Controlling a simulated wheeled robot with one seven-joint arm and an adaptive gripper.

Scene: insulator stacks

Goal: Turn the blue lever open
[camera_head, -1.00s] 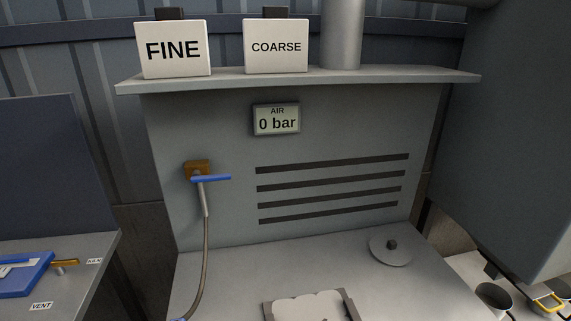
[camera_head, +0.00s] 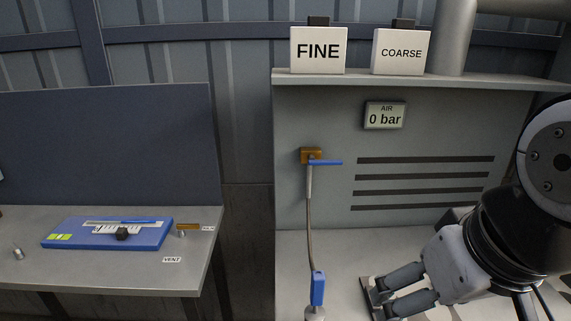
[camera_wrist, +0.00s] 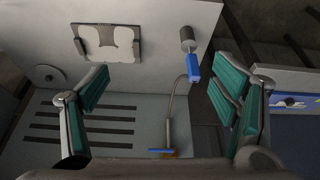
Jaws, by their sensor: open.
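The blue lever (camera_head: 325,162) lies horizontal on a brass valve body (camera_head: 311,155) on the grey panel, pointing right. A grey hose (camera_head: 309,205) hangs from the valve down to a blue handpiece (camera_head: 318,288). My gripper (camera_head: 374,297) is at the lower right of the head view, below and to the right of the lever, apart from it. In the wrist view the green-padded fingers of my gripper (camera_wrist: 158,92) are spread wide with nothing between them. The lever shows there near the bottom edge (camera_wrist: 160,151), and the handpiece shows at upper right (camera_wrist: 193,66).
An air display (camera_head: 385,116) reads 0 bar. FINE (camera_head: 318,50) and COARSE (camera_head: 401,52) boxes stand on the shelf above. Slots line the panel right of the lever. A side table (camera_head: 60,275) at left holds a blue device (camera_head: 108,233). The space before the lever looks clear.

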